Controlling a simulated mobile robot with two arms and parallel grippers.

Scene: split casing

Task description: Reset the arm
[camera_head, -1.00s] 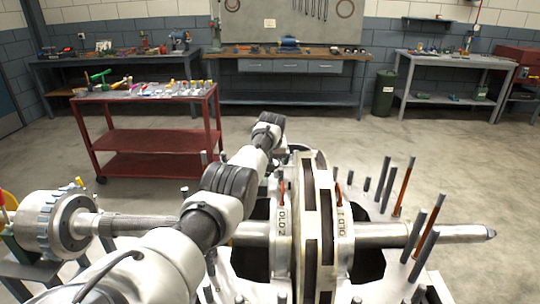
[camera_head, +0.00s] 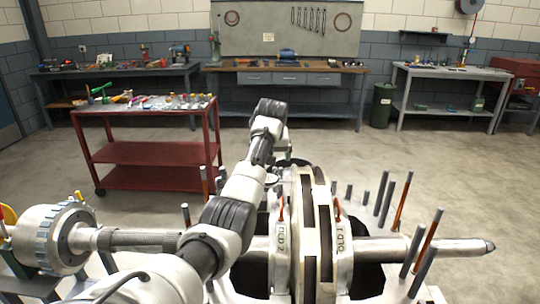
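My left arm comes in from the bottom left and reaches forward over the machine, its dark wrist end (camera_head: 268,108) raised behind the casing. The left gripper's fingers cannot be made out past the wrist, so its state is hidden. My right gripper is not in view. The split casing (camera_head: 308,235) stands in the lower middle, with a horizontal metal shaft (camera_head: 390,249) running through it. Its left flange is marked "OLD 2" and its right flange "OLD 1". Part of the casing's left side is hidden by my arm.
Upright grey and rust-coloured rods (camera_head: 402,202) stand around the casing. A ribbed metal drum (camera_head: 55,238) is at the left end of the shaft. A red cart (camera_head: 150,152) with small items stands behind at the left. Workbenches line the back wall, with open floor before them.

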